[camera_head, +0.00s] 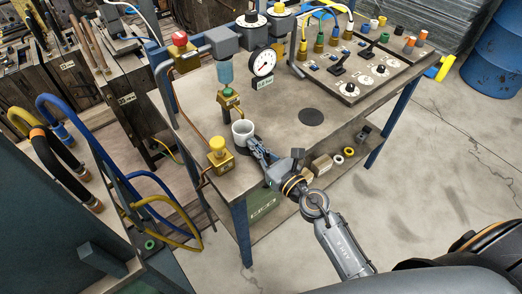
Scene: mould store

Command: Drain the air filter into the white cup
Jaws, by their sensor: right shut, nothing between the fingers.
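The air filter (225,72) has a clear bluish bowl and a grey top, and hangs over the table's left part. A brass-coloured block with a green part (230,99) sits below the bowl. The white cup (243,132) stands upright on the table, just below and right of that block. My right gripper (256,143) is shut and empty beside the cup, at its lower right. I cannot tell whether it touches the cup. The inside of the cup is too small to read. My left gripper is not in view.
A pressure gauge (263,62) stands right of the filter. A yellow-knobbed brass valve (219,155) stands left of the cup. A red button (181,42) is at the left. A control panel (350,90) fills the right.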

